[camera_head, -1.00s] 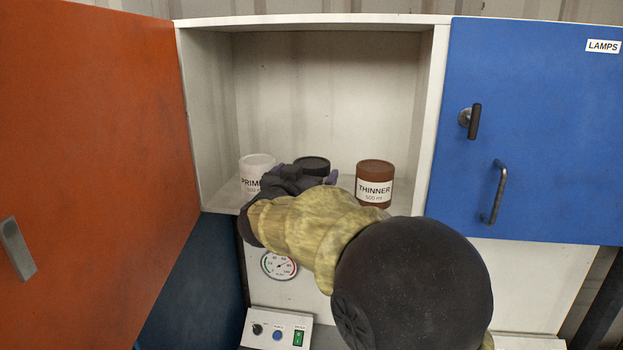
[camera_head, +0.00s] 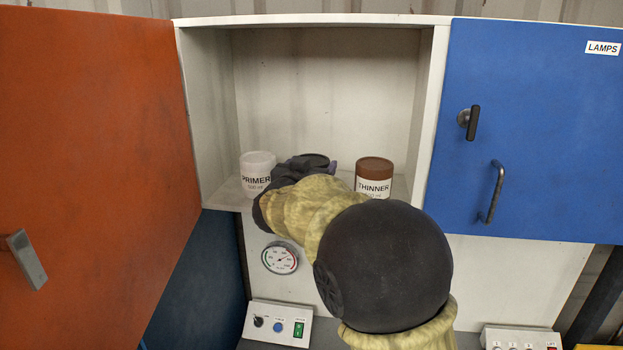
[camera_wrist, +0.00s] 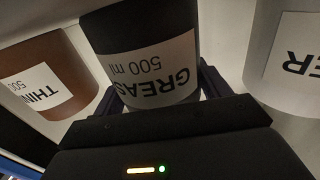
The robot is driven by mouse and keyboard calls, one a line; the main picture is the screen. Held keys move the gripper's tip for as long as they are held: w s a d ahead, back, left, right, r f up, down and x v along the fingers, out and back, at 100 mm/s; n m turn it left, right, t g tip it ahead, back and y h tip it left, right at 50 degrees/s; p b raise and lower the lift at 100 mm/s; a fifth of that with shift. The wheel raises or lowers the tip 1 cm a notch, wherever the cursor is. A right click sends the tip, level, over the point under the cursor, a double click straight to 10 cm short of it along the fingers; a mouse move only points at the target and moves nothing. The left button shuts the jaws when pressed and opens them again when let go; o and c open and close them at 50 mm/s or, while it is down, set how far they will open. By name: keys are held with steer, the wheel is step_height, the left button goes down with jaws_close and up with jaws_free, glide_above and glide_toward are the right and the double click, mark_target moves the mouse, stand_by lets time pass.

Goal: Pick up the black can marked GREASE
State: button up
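The black can marked GREASE (camera_wrist: 140,50) stands in the middle of the wrist view, its label upside down there. In the head view only its dark top (camera_head: 316,160) shows behind my gripper (camera_head: 306,168). It stands on the cabinet shelf between two other cans. In the wrist view my gripper (camera_wrist: 158,92) has one dark finger on each side of the can's lower part. The fingers are apart with the can between them. Whether they press on it cannot be told.
The white PRIMER can (camera_head: 257,174) stands close on the left, and the brown THINNER can (camera_head: 375,177) on the right. Cabinet side walls, the open orange door (camera_head: 95,130) and the shut blue LAMPS door (camera_head: 540,130) flank the space. Above the cans is free room.

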steer(key=c, duration=0.7)
steer(key=shift+r, duration=0.15)
step_height(320, 180, up, 10)
steer(key=shift+f, duration=0.1)
stand_by(0.4)
